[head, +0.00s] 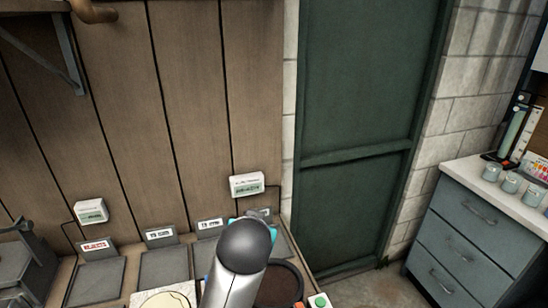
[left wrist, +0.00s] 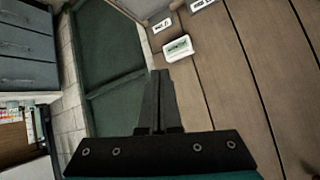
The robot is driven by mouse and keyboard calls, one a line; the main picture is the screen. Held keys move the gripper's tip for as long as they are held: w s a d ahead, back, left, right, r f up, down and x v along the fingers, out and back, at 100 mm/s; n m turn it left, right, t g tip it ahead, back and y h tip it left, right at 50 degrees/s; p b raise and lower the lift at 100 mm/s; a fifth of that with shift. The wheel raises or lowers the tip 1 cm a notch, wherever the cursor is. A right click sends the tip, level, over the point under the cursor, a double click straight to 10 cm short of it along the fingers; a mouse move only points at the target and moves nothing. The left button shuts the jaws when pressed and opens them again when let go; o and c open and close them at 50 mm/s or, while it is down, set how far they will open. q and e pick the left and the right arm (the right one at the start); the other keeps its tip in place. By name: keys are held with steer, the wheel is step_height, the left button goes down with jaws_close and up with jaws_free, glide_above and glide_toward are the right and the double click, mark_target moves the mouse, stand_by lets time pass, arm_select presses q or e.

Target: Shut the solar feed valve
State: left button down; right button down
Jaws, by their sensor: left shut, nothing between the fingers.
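No valve that I can make out as the solar feed valve shows in either view. My left gripper (head: 262,214) is low in the head view, mostly hidden behind my own arm, just below the right-hand white box (head: 247,187) on the plank wall. In the left wrist view my left gripper (left wrist: 158,73) has its two dark fingers together, shut and empty. The same white box with a green label (left wrist: 178,48) shows beyond the fingertips there. I cannot tell whether the gripper touches anything. My right gripper is in neither view.
Another white box (head: 91,211) hangs left, above labelled grey plates (head: 95,283). A dark round container (head: 281,284) stands by my arm. A green door (head: 355,110) and grey drawers (head: 465,230) are right.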

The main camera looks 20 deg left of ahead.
arm_select(q)
steer(key=w+d+r+n+t+y, duration=0.15)
steer(key=w+r, duration=0.35)
steer(key=r, duration=0.8)
steer(key=w+r+n+t+y, duration=0.1)
steer(key=w+r+t+y, duration=0.3)
steer(key=r, duration=0.9)
steer(key=s+d+r+n+t+y, duration=0.1)
steer(key=s+d+r, duration=0.1)
steer(key=r, duration=1.2)
steer(key=s+d+r+n+t+y, duration=0.1)
steer(key=s+d+r+n+y, duration=0.1)
steer(key=r, duration=1.2)
steer(key=shift+s+d+r+t, duration=0.2)
steer(key=shift+s+d+t, duration=0.2)
steer(key=shift+s, duration=0.25)
steer(key=shift+n+y, duration=0.25)
steer(key=p+x, duration=0.5)
steer(key=x, duration=0.5)
steer(key=shift+f, duration=2.05)
